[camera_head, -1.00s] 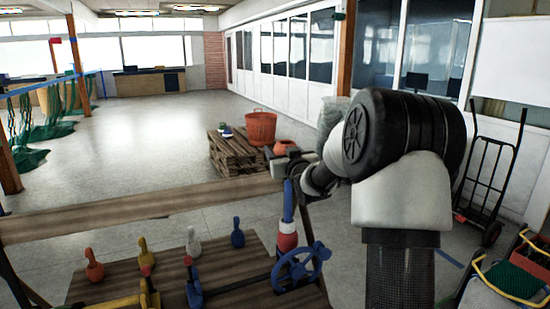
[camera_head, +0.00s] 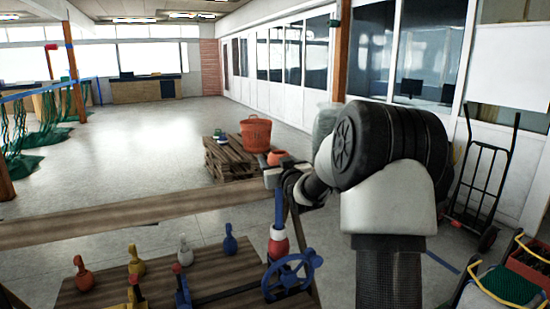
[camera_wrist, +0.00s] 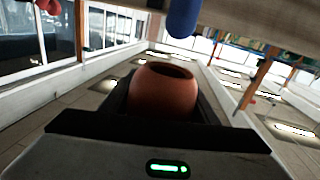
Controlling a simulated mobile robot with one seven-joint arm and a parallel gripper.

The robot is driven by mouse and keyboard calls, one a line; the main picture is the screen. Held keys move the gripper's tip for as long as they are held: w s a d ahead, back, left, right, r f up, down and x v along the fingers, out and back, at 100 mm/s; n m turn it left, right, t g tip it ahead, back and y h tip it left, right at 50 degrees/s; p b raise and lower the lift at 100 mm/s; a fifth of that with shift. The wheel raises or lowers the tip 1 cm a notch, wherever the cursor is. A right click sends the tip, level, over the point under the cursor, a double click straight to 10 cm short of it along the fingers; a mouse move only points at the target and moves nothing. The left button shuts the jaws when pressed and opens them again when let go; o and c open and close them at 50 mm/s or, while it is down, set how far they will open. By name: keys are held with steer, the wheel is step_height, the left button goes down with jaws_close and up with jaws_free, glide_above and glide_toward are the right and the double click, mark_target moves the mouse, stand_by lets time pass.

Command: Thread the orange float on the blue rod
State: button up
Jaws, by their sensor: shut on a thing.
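My gripper (camera_head: 272,174) is shut on the orange float (camera_head: 277,157). The wrist view shows the float (camera_wrist: 163,92) between the dark jaws, with its round hole open at the end away from my palm. The blue rod (camera_head: 279,207) stands on the bench, with red and white pieces (camera_head: 278,244) around its lower part. In the head view the float is just above the rod's upper end, which my gripper partly hides. In the wrist view the rod's rounded blue tip (camera_wrist: 183,18) is apart from the float, beyond its hole and slightly to the right.
A blue handwheel (camera_head: 291,277) is beside the rod's foot. Several coloured pegs, including a blue one (camera_head: 230,245), stand on the wooden bench to the left. A wooden rail (camera_head: 130,214) crosses behind them. A pallet stack (camera_head: 228,160) with an orange basket (camera_head: 256,134) stands beyond.

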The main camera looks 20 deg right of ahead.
step_height(320, 180, down, 8)
steer(key=b, duration=0.7)
steer(key=shift+r, duration=0.15)
steer(key=o, duration=1.2)
steer(key=shift+c, duration=0.2)
steer(key=s+a, duration=0.2)
steer(key=s, duration=1.5)
steer(key=shift+s, duration=0.15)
